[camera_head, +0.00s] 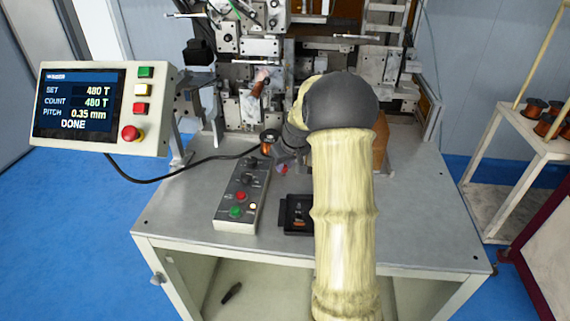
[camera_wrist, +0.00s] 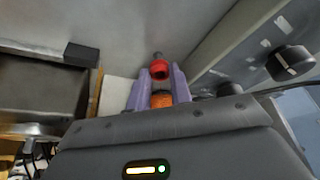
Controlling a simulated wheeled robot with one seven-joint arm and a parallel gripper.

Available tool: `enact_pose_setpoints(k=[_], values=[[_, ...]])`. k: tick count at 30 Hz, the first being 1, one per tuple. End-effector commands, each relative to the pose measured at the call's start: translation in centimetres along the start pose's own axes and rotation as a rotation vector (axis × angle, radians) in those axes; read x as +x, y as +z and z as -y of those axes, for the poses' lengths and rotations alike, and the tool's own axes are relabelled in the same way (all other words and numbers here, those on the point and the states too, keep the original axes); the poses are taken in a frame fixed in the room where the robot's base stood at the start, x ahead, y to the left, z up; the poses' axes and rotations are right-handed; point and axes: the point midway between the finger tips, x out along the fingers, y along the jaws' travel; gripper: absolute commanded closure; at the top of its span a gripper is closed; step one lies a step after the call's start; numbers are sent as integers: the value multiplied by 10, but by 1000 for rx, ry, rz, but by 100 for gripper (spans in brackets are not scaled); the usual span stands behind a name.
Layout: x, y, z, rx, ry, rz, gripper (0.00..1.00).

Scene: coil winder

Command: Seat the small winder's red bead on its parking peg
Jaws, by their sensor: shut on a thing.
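The red bead (camera_wrist: 160,69) sits between the two fingertips of my gripper (camera_wrist: 159,72) in the wrist view. The purple-grey fingers are shut on it. A short grey peg-like stub (camera_wrist: 158,56) shows just beyond the bead, in line with it; I cannot tell whether they touch. An orange-copper piece (camera_wrist: 161,101) lies between the fingers closer to the palm.
A control box (camera_head: 240,196) with knobs and buttons stands left of my gripper. A black tray (camera_head: 297,213) lies in front. The winder machine (camera_head: 250,45) rises behind. A display panel (camera_head: 85,112) reads DONE. The table's right side (camera_head: 430,225) is clear.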

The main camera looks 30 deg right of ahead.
Motion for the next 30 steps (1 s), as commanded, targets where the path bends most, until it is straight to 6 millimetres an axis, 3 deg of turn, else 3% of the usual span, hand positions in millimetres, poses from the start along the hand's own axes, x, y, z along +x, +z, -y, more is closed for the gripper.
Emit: enact_pose_setpoints(k=[21,22,25,30], values=[[17,7,0,0,0,0,100],[16,7,0,0,0,0,75],[16,7,0,0,0,0,55],[16,7,0,0,0,0,53]])
